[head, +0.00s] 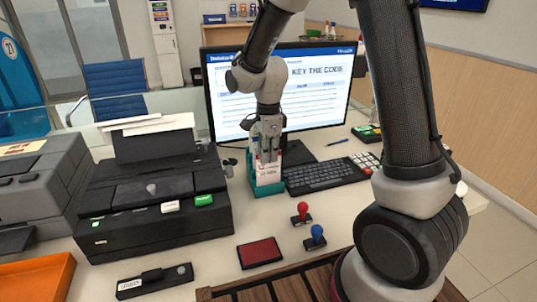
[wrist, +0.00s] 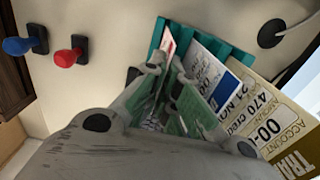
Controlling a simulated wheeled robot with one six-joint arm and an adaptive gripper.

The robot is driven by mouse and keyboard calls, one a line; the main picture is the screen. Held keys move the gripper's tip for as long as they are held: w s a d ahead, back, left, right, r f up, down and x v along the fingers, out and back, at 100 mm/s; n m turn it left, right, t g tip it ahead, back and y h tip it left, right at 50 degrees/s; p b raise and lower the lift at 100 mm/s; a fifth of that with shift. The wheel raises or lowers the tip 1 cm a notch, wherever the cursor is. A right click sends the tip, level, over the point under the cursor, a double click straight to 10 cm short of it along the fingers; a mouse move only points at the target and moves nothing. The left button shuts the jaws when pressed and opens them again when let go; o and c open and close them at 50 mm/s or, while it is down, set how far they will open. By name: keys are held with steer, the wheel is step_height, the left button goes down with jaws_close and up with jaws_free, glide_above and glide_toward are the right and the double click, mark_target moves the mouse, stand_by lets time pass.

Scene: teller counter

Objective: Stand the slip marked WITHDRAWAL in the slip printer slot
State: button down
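A teal slip rack (head: 270,187) stands left of the keyboard, with several upright slips in it. My gripper (head: 268,140) points down into the slips from above. In the wrist view my gripper (wrist: 172,100) has its fingers among the slips at the rack (wrist: 225,50); whether they are closed on one is unclear. A tan slip (wrist: 275,125) starting "TRA" and a white slip with a blue edge (wrist: 215,80) stand beside the fingers. A red-marked slip (wrist: 168,48) is behind. No WITHDRAWAL marking is legible. The black slip printer (head: 150,215) is to the left.
The monitor (head: 310,95) stands behind the rack, with the keyboard (head: 325,175) at its right. A red stamp (head: 302,212), a blue stamp (head: 316,237) and a red ink pad (head: 260,253) lie in front. A grey machine (head: 38,190) stands at far left.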

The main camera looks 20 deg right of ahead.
steer(key=shift+r, duration=0.1)
step_height(320, 180, up, 11)
steer(key=shift+r, duration=0.15)
stand_by(1.5)
steer(key=shift+s, duration=0.1)
stand_by(0.4)
